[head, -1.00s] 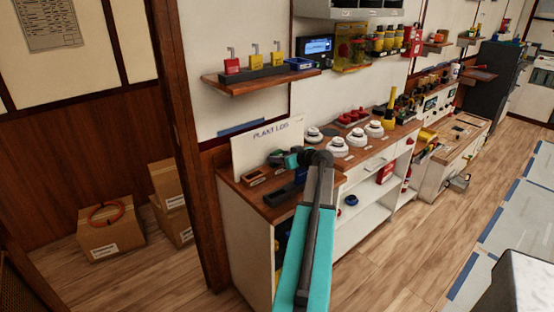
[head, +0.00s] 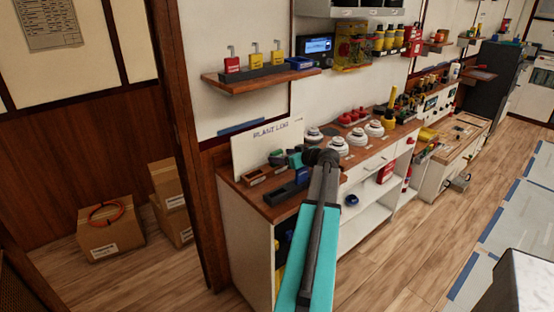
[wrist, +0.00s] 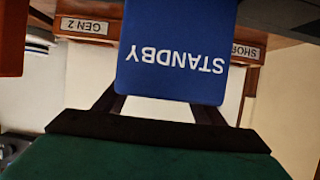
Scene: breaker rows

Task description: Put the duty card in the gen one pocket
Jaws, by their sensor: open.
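A blue card (wrist: 176,50) reads STANDBY, upside down in the wrist view, and stands in front of my gripper's dark fingers. My gripper (wrist: 160,108) is open with the card at its fingertips; whether they touch is unclear. A GEN 2 label (wrist: 84,26) shows left of the card and a partly hidden label starting SHO (wrist: 245,50) to its right. The card hides what lies between them, and no gen one label is readable. In the head view my gripper (head: 287,158) is over the left end of the counter, near small wooden holders (head: 257,180).
A red-orange piece (wrist: 12,38) is at the wrist view's left edge. On the counter, a black tray (head: 284,194) lies in front, a white PLANT LOG board (head: 262,142) stands behind, and white round devices (head: 337,146) sit to the right. A shelf with padlocks (head: 255,82) hangs above.

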